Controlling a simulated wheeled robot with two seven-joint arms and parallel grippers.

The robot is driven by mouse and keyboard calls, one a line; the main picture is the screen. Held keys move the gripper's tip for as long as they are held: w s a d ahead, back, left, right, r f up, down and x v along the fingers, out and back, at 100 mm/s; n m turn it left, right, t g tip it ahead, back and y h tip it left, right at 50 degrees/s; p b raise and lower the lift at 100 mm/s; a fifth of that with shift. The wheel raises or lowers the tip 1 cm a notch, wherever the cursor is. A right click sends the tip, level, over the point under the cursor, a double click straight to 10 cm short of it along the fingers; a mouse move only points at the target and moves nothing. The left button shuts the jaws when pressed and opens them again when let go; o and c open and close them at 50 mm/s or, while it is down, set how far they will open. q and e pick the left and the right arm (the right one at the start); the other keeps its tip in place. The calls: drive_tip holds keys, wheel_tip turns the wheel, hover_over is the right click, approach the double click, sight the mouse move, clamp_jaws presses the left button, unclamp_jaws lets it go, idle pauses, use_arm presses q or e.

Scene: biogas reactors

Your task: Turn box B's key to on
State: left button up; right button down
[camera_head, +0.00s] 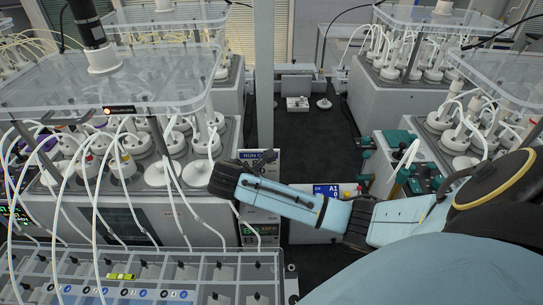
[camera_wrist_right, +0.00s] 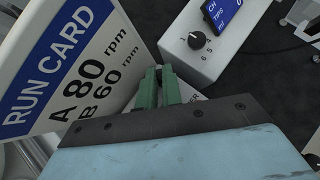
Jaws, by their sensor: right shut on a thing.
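My right gripper shows in the right wrist view (camera_wrist_right: 160,88) with its green fingers close together. They are shut on a small dark piece at their tips, which appears to be the key; the fingers hide most of it, so its angle cannot be told. In the head view my right arm reaches in from the right, and its dark end covers part of a white box (camera_head: 262,216) below the run card. The box's letter is not readable. My left gripper is not in view.
The run card (camera_wrist_right: 62,62) stands close to the left of the fingers. A white box with a black knob (camera_wrist_right: 194,40) and a blue CH display is to the right; its display reads A1 in the head view (camera_head: 326,190). Tubed reactors (camera_head: 165,140) stand left.

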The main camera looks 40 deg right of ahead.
drive_tip(key=shift+w+a+m+g, duration=0.1)
drive_tip(key=shift+m+g, duration=0.6)
drive_tip(key=shift+m, duration=0.2)
drive_tip(key=c, duration=1.6)
unclamp_jaws()
drive_tip(key=shift+o, duration=0.2)
